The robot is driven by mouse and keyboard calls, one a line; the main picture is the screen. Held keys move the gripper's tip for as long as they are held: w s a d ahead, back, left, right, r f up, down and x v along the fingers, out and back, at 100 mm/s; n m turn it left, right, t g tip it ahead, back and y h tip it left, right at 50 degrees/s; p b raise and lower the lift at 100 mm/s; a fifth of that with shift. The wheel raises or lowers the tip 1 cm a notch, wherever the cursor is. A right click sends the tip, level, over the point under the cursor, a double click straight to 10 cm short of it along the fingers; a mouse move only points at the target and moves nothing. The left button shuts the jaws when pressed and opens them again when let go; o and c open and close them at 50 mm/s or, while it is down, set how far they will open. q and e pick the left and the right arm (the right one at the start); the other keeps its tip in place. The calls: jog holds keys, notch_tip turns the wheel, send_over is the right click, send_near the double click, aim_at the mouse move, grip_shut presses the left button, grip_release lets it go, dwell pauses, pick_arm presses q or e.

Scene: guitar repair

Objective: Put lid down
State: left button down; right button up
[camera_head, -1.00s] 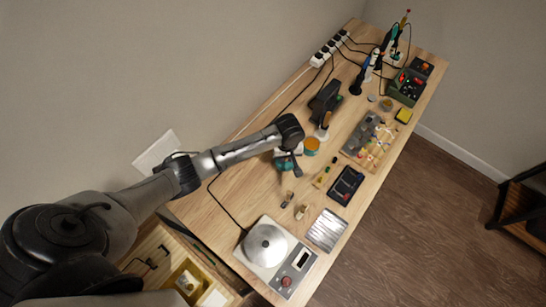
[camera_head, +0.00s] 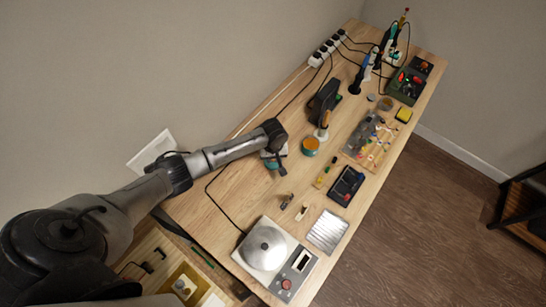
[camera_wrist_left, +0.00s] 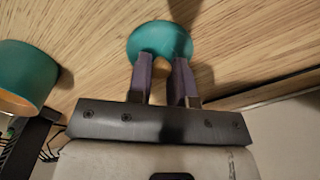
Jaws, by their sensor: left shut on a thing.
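My left gripper (camera_head: 281,167) is over the left part of the wooden workbench. In the left wrist view its two fingers (camera_wrist_left: 162,72) are shut on a round teal lid (camera_wrist_left: 160,36). The lid is close to the wood, but I cannot tell if it touches. In the head view the lid (camera_head: 269,163) is partly hidden by the gripper. An open teal jar (camera_head: 311,146) with an orange inside stands to the right of the gripper. The jar also shows at the left of the wrist view (camera_wrist_left: 24,78), apart from the lid. My right gripper is not in view.
A hot-plate-like device (camera_head: 265,246) stands at the near end, beside a metal tray (camera_head: 327,231). A black case (camera_head: 347,186) and a green box (camera_head: 407,88) lie farther along. A black cable runs left of the gripper. Bare wood surrounds the lid.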

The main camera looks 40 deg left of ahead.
pick_arm(q)
jog(key=c, duration=1)
grip_release()
jog(key=shift+w+d+r+p, duration=0.1)
jog(key=shift+r+p, duration=1.25)
jog(key=shift+r, duration=4.75)
